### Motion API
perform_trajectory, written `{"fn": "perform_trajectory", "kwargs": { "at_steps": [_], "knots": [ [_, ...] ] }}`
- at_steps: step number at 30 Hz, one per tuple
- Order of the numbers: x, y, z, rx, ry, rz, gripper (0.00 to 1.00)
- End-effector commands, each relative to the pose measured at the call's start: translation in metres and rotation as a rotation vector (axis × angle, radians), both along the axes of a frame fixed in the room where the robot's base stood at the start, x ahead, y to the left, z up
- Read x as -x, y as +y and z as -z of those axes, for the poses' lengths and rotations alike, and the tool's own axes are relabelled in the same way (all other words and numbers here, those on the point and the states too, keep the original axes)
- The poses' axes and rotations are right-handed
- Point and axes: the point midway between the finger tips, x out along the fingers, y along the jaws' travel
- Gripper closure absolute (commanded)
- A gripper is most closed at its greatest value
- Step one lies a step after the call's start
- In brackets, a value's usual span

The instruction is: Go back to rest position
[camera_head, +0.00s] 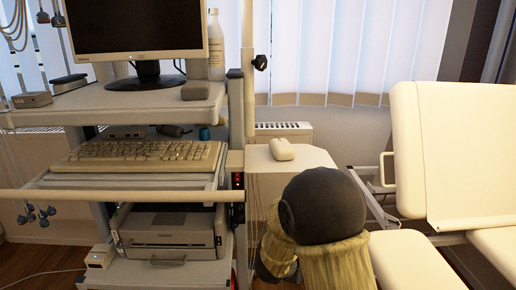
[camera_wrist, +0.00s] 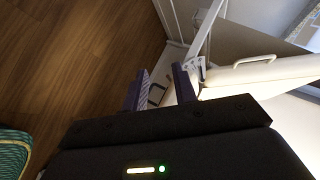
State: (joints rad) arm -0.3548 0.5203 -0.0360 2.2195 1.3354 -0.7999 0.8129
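My gripper (camera_wrist: 161,82) shows in the wrist view with its two dark fingers apart. Nothing is between the fingers. It points over the wooden floor (camera_wrist: 75,50) toward a white padded piece of furniture with a handle (camera_wrist: 255,76), and appears clear of both. In the head view, a dark rounded part of my arm with yellowish covering fills the lower middle. My gripper is not visible in that view.
A workstation cart with a monitor (camera_head: 135,27), keyboard (camera_head: 137,154) and printer (camera_head: 167,231) stands at left. A white mouse (camera_head: 282,149) lies on its side shelf (camera_head: 262,164). A cream padded examination chair (camera_head: 460,150) stands at right. A green patterned object (camera_wrist: 12,155) shows at lower left in the wrist view.

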Motion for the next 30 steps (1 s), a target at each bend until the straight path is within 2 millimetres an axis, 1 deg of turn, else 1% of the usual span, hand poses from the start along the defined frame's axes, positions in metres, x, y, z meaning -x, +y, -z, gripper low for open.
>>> {"fn": "perform_trajectory", "kwargs": {
  "at_steps": [1,4,8,11,13,18,24,29,30],
  "knots": [
    [-0.001,0.002,-0.006,0.002,0.037,-0.099,0.72],
    [0.002,0.011,-0.012,0.026,0.126,-0.318,0.72],
    [0.019,0.021,-0.018,0.085,0.245,-0.600,0.72],
    [0.041,0.026,-0.021,0.146,0.345,-0.817,0.72],
    [0.060,0.027,-0.021,0.197,0.419,-0.965,0.72],
    [0.112,0.021,-0.021,0.325,0.602,-1.285,0.72],
    [0.165,0.004,-0.019,0.440,0.782,-1.545,0.72],
    [0.202,-0.012,-0.019,0.517,0.919,-1.708,0.72],
    [0.207,-0.014,-0.024,0.527,0.941,-1.733,0.72]
  ]
}}
